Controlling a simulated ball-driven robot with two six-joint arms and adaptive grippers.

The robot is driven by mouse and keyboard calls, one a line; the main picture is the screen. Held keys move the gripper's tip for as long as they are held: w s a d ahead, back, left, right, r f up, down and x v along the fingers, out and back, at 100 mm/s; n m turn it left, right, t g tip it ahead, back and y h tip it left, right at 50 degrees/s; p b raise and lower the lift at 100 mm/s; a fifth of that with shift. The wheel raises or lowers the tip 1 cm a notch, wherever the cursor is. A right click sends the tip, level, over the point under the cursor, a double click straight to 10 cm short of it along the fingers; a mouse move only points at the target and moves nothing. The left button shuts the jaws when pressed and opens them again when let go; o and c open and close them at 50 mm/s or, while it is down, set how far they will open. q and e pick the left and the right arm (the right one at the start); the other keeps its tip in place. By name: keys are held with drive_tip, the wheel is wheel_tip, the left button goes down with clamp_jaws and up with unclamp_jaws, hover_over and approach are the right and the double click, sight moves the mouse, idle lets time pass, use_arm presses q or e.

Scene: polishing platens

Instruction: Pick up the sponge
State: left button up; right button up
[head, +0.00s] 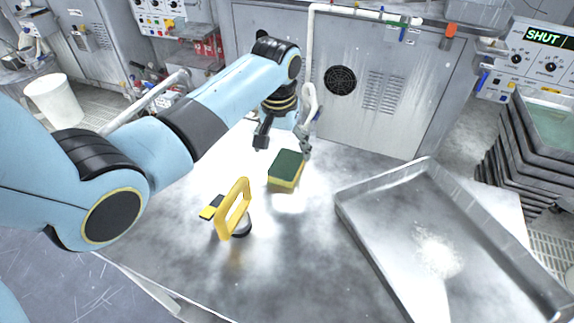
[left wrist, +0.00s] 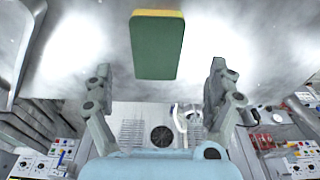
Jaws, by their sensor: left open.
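The sponge (head: 286,169) is a small block with a dark green top and a yellow lower layer. It lies on the metal table in the head view. My left gripper (head: 282,146) is open just behind the sponge, with its fingers spread and nothing between them. In the left wrist view the sponge (left wrist: 157,45) shows its green face at the top middle, beyond the fingertips of the left gripper (left wrist: 172,75) and roughly centred between them. The sponge and fingers look apart. My right gripper is in neither view.
A yellow-handled tool (head: 236,208) stands on the table (head: 290,270) left of and nearer than the sponge. A small yellow and black item (head: 211,207) lies beside it. A large metal tray (head: 385,262) takes up the right side. The table's front middle is clear.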

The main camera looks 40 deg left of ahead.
sight(286, 163)
use_arm(q)
drive_tip(key=shift+w+f, duration=0.15)
drive_tip(key=shift+f, duration=0.25)
drive_tip(key=f, duration=0.5)
drive_tip(key=shift+w+d, duration=0.15)
drive_tip(key=shift+w, duration=0.15)
drive_tip(key=c, duration=0.8)
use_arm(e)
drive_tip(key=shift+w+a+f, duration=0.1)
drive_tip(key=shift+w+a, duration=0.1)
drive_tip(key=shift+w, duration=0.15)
